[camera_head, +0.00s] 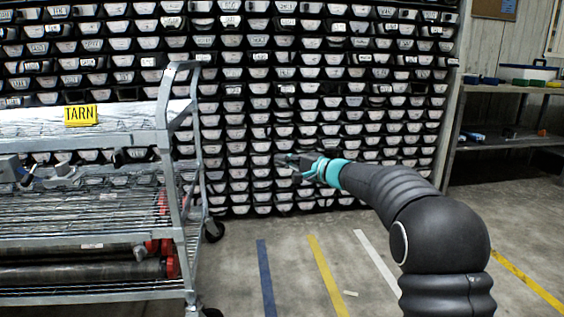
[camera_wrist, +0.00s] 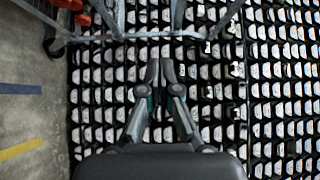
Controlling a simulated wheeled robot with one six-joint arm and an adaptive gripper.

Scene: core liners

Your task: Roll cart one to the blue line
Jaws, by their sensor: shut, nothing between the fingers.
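A grey metal wire-shelf cart (camera_head: 165,135) stands at the left in the head view, with a yellow sign reading TARN (camera_head: 80,115). No number one can be read on it. A blue line (camera_head: 265,278) lies on the floor to the right of the cart's wheels, apart from them. My gripper (camera_head: 284,160) is to the right of the cart's handle end, with a gap between them in the picture. In the wrist view my gripper (camera_wrist: 160,68) is shut and empty, and part of the cart's frame (camera_wrist: 115,18) shows at the top. The blue line (camera_wrist: 20,89) is at the left there.
A wall of labelled core boxes (camera_head: 310,100) fills the back. A yellow line (camera_head: 328,275) and a white line (camera_head: 378,258) lie right of the blue one. A bench (camera_head: 500,143) stands at the right. The cart carries red-ended rollers (camera_head: 100,270) low down. The floor between is mostly clear.

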